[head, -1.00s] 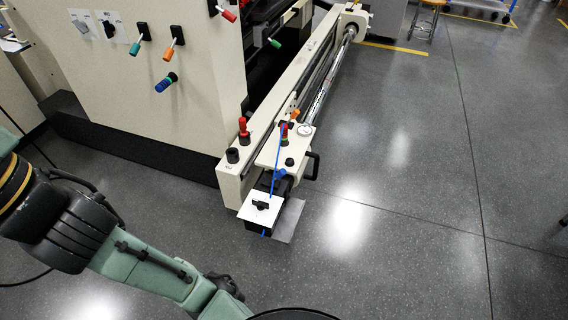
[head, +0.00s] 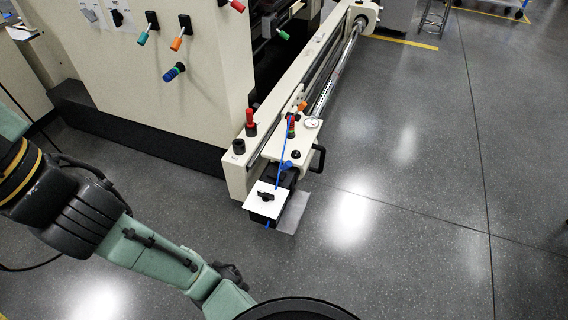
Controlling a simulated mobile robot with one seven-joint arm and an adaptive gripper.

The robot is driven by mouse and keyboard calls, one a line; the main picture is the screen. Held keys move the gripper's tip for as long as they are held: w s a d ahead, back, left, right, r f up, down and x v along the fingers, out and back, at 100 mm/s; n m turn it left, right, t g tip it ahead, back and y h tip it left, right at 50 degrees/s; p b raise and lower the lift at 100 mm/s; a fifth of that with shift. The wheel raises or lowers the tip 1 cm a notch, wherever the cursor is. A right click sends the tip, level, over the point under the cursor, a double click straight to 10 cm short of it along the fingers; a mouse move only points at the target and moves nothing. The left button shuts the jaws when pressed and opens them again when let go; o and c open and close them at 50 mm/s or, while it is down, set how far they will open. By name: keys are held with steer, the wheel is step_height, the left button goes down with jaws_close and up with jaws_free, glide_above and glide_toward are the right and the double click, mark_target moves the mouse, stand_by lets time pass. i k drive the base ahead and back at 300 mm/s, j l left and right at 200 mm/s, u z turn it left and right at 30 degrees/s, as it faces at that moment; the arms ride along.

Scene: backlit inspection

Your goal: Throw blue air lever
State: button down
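A blue-handled lever (head: 174,71) with darker bands sticks out from the front of the cream machine, below the green-handled (head: 148,28) and orange-handled (head: 180,32) levers. A thin blue line (head: 281,158), a tube or rod, runs down the end of the machine's rail, with a small blue part (head: 286,166) beside it. I cannot tell which blue part is the air lever. My arm reaches in from the left, and its lower end runs out at the bottom edge. My gripper's fingers do not show, and no part of my arm touches the machine.
The cream rail (head: 297,98) juts toward me, with a red knob (head: 250,118), a black knob (head: 238,147), a black side handle (head: 319,158) and a white plate with a black knob (head: 266,199) at its near end. The grey floor (head: 410,240) to the right is open.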

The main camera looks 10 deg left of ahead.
mark_target(289, 163)
steer(key=i+j, duration=0.25)
steer(key=j, duration=0.15)
steer(key=i+j, duration=0.55)
steer(key=j, duration=0.25)
